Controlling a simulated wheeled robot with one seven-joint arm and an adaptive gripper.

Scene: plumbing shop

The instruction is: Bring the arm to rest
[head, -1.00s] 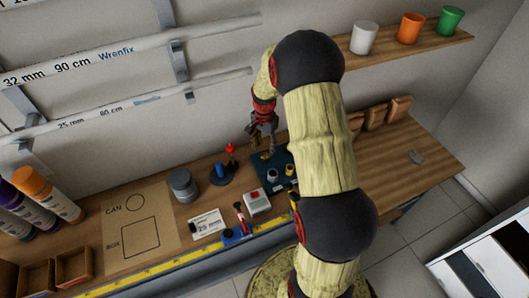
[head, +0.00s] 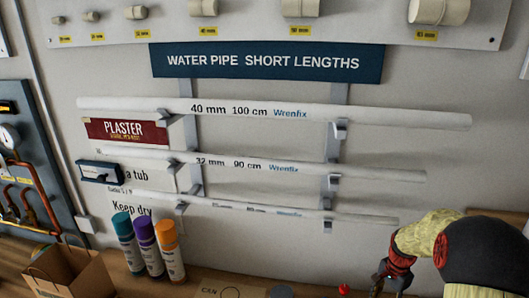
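My arm shows at the lower right of the head view, with its yellow sleeve and black joint cut off by the right and bottom edges. My gripper (head: 378,284) hangs at the bottom edge, below the red wrist, over the back of the bench. It is small and partly cut off, so I cannot tell whether its fingers are open or shut or whether they hold anything.
White pipes (head: 275,112) lie on wall brackets (head: 333,185) left of my arm. A red knob (head: 344,289) is left of my gripper. Most of the bench is out of view.

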